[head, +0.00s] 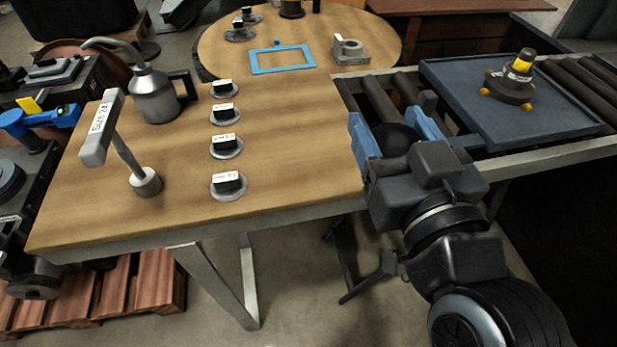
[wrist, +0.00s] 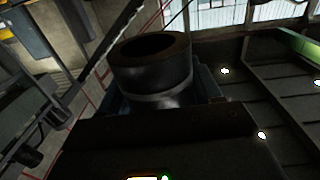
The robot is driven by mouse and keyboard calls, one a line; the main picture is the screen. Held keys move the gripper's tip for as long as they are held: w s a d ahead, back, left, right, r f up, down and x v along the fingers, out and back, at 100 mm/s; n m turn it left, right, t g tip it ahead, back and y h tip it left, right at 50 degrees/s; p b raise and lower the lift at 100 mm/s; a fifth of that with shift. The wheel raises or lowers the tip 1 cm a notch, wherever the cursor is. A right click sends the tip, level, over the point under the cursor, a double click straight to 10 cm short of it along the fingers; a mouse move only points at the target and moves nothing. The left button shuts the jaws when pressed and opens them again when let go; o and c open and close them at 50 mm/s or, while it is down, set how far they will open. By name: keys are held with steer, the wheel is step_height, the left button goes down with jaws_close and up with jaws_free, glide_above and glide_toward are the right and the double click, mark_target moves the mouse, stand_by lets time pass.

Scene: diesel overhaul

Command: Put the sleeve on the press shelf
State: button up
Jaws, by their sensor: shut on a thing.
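My gripper (head: 398,130) has blue fingers shut on a dark round thing (head: 397,138), just right of the wooden bench's right edge and over the roller conveyor. In the wrist view the held thing shows as the sleeve (wrist: 152,68), a dark hollow cylinder with a brownish rim. Its open end faces away from my gripper, and its lower part is hidden by the gripper body. I cannot make out a press shelf in either view.
A round table (head: 215,55) behind bears a blue frame (head: 283,69). A blue tray (head: 455,80) on the conveyor carries a dark part with yellow knobs (head: 511,85).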

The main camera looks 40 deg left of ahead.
steer(key=shift+s+a+r, duration=0.1)
steer(key=shift+r, duration=0.1)
steer(key=a+f, duration=0.2)
steer(key=a, duration=0.2)
steer(key=a+f, duration=0.2)
steer(key=a, duration=0.1)
steer(key=a+f, duration=0.3)
steer(key=a, duration=0.1)
steer(key=shift+a+f, duration=0.1)
steer(key=shift+a, duration=0.25)
steer(key=shift+f+p, duration=0.45)
steer(key=shift+f, duration=1.25)
steer(key=shift+f, duration=0.3)
steer(key=o, duration=1.5)
steer(key=shift+c, duration=0.2)
steer(key=shift+s, duration=0.1)
